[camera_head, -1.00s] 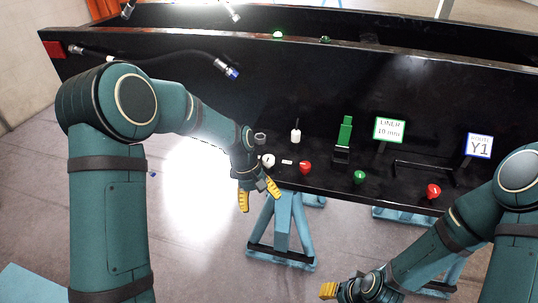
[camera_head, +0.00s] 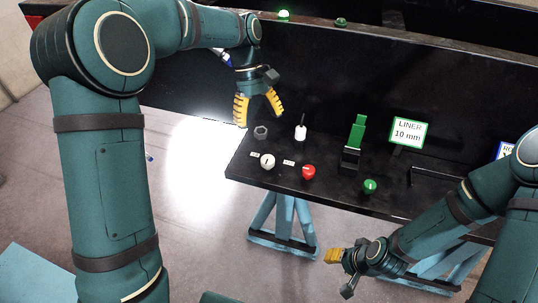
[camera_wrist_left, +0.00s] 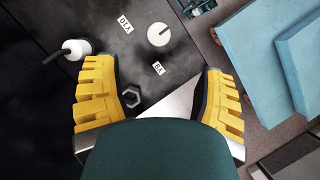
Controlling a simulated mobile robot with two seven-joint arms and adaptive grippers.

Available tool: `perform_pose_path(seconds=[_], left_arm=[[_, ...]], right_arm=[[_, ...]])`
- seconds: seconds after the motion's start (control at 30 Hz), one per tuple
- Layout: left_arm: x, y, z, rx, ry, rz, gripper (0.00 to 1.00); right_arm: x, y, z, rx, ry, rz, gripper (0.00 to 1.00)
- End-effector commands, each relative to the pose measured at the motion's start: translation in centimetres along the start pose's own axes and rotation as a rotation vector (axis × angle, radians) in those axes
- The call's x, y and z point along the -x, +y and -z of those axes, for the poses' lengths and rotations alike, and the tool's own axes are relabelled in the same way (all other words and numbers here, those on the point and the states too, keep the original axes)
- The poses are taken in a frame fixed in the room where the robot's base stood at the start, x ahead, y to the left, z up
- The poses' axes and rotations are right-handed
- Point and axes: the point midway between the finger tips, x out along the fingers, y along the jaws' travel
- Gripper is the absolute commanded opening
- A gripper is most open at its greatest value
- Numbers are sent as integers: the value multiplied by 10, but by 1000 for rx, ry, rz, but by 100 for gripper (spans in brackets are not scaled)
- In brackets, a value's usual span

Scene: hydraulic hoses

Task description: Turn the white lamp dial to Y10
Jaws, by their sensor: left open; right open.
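The white dial (camera_head: 267,162) stands at the table's front left corner. In the left wrist view the white dial (camera_wrist_left: 158,34) has a short dark mark; where it points is hard to tell. The label Y10 (camera_wrist_left: 125,24) lies on one side of it and a second label, seemingly Y8 (camera_wrist_left: 158,68), on the other. In the head view these are small labels right (camera_head: 289,163) and left (camera_head: 254,154) of it. My left gripper (camera_head: 258,108) is open and empty, above and behind the dial, apart from it. My right gripper (camera_head: 335,255) is open, low in front of the table.
Near the dial are a hex ring (camera_head: 261,132), a white post with a thin stem (camera_head: 300,132) and a red knob (camera_head: 309,172). A green knob (camera_head: 370,186), green block (camera_head: 357,135) and LINER sign (camera_head: 408,132) stand to the right. A black wall (camera_head: 340,80) rises behind.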

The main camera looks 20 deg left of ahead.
Motion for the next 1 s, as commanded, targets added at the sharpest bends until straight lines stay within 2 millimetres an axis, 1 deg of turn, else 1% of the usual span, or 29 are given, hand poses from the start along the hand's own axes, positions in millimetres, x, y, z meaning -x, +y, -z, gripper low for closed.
perform_pose_path(seconds=[0.03, 0.3, 0.5, 0.6, 0.7, 1.0], left_arm=[[-11, -1, 0, 0, -3, 3, 71], [-66, -1, 0, 0, -4, 4, 71], [-98, -1, 0, 0, -2, 2, 71], [-110, 0, 0, 0, -2, 2, 71], [-116, 0, 1, -1, -1, 0, 71], [-120, 0, 0, -1, -1, 0, 71]], right_arm=[[-3, 1, 0, 0, 0, -1, 47], [-12, 4, -2, 0, -1, -2, 47], [-15, 5, -4, 2, -5, -2, 47], [-16, 6, -4, 2, -6, -1, 47], [-17, 6, -5, 3, -7, -1, 47], [-17, 6, -5, 3, -8, -1, 47]])
